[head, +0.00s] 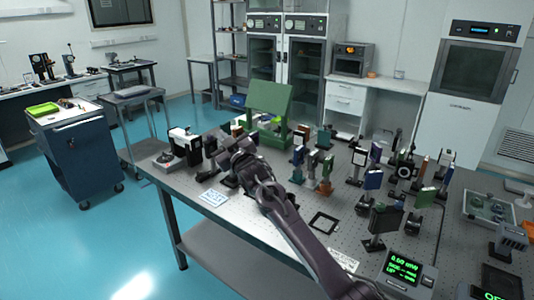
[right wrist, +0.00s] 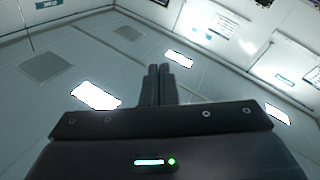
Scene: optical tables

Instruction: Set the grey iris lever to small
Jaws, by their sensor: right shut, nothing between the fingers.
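My right arm reaches from the bottom right of the head view across the optical table (head: 235,222). Its gripper (head: 238,152) is over the left part of the table, among dark optical mounts. In the right wrist view the two dark fingers (right wrist: 158,84) are together, with nothing between them. That view shows no table or optic near the fingers. A dark round mount with a ring opening (head: 405,171) stands at the right of the table; I cannot tell whether it is the iris. The grey lever is too small to make out. My left gripper is not in view.
Several posts and mounts crowd the table's middle and right. A green panel (head: 270,98) stands behind. A display box with green digits (head: 404,267) is at the front right. A flat black frame (head: 324,222) lies near the front. A blue cart (head: 78,158) stands left.

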